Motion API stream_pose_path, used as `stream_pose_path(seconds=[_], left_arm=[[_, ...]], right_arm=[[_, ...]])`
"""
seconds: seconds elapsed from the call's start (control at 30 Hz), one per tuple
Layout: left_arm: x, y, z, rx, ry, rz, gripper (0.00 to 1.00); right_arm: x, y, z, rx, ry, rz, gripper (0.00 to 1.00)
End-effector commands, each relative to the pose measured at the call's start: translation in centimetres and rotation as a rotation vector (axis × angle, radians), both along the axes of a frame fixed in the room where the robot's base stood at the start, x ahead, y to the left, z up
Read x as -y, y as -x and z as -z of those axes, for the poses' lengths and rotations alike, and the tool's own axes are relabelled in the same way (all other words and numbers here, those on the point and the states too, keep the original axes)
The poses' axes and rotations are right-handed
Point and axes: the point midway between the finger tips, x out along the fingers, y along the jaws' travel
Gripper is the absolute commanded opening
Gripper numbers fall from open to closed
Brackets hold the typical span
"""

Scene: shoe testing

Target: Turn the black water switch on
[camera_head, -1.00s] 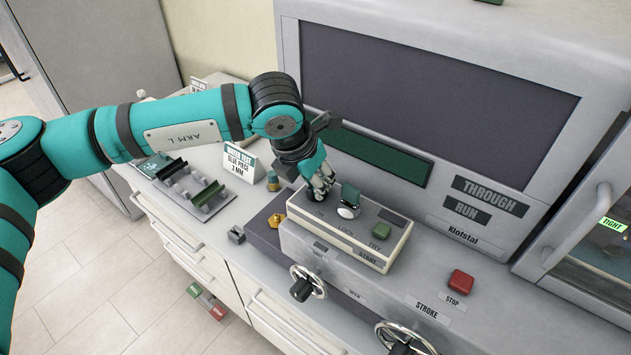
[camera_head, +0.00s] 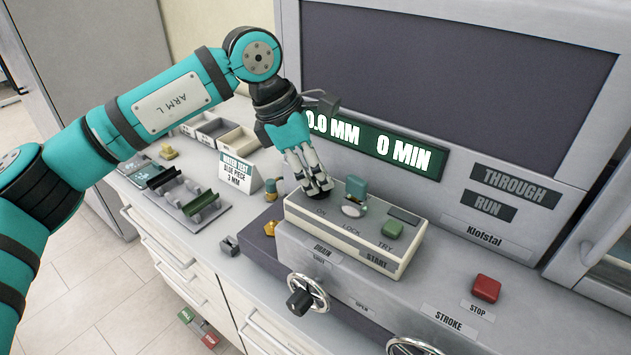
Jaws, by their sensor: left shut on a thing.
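My left gripper (camera_head: 318,188) reaches down onto the left end of the grey control box (camera_head: 345,232), just behind its ON label. A green button (camera_head: 391,228) is further right, by the TRY label. The display (camera_head: 380,145) behind the box is lit and reads 0.0 MM and 0 MIN. My right gripper is out of view.
A handwheel with a black knob (camera_head: 300,300) is on the machine front below the box. A red stop button (camera_head: 486,288) is at right. A sign card (camera_head: 238,171) and a rack (camera_head: 190,200) stand on the left counter.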

Motion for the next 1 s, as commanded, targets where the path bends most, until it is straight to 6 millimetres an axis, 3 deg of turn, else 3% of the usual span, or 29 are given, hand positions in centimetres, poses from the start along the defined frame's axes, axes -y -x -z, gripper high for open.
stream_pose_path(seconds=[0.5,1.0], left_arm=[[0.15,-0.28,-0.26,0.003,0.004,0.461,0.0],[0.13,-0.34,-0.26,0.005,0.002,0.688,0.0]], right_arm=[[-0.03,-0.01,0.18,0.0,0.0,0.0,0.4],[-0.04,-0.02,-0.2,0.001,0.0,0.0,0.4]])
